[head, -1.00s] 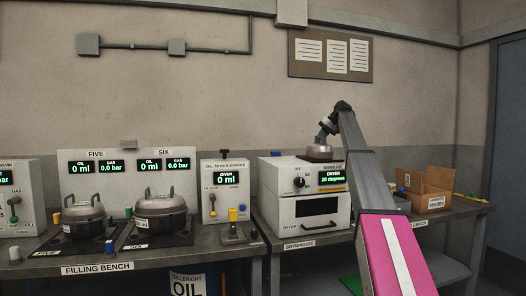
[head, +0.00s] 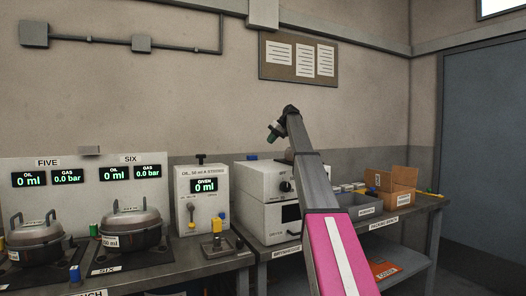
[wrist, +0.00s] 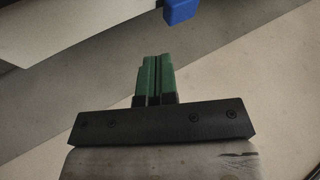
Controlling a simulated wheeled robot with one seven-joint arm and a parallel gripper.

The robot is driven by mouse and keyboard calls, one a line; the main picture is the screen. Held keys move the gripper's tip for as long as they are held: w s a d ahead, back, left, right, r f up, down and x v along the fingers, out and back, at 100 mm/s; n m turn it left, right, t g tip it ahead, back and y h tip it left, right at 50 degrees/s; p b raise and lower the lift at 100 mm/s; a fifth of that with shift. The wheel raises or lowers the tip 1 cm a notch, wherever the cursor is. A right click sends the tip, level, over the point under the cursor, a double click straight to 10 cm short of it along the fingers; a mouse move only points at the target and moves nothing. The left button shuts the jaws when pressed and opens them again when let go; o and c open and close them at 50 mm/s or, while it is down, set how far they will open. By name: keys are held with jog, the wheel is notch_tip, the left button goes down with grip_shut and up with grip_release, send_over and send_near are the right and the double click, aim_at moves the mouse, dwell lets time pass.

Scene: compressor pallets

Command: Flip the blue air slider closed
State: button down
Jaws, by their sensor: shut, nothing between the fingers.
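A small blue piece (head: 252,157) shows at the back left of the white dryer's top in the head view; I take it for the air slider. A blue block-like end (wrist: 181,10) also shows at the top edge of the wrist view, partly cut off, beside a pale edge. My gripper (head: 271,138) is up above the dryer in the head view, pointing down and left. In the wrist view its green fingers (wrist: 154,76) are together with nothing between them. They are apart from the blue end, which lies beyond and right of their tips.
The dryer (head: 263,212) stands on the bench, partly hidden by my arm. A filling bench with pots (head: 131,228) and an oil dispenser (head: 201,205) is at left. Grey bins (head: 360,205) and a cardboard box (head: 397,188) are at right. A blue door is far right.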

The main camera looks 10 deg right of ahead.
aim_at(252, 157)
jog(key=x, duration=1)
jog(key=shift+d, duration=0.1)
jog(key=a, duration=0.2)
jog(key=s+a, duration=0.1)
jog(key=a, duration=0.1)
jog(key=s+a, duration=0.1)
jog(key=a, duration=0.1)
jog(key=shift+a+r, duration=0.1)
jog(key=shift+r, duration=0.1)
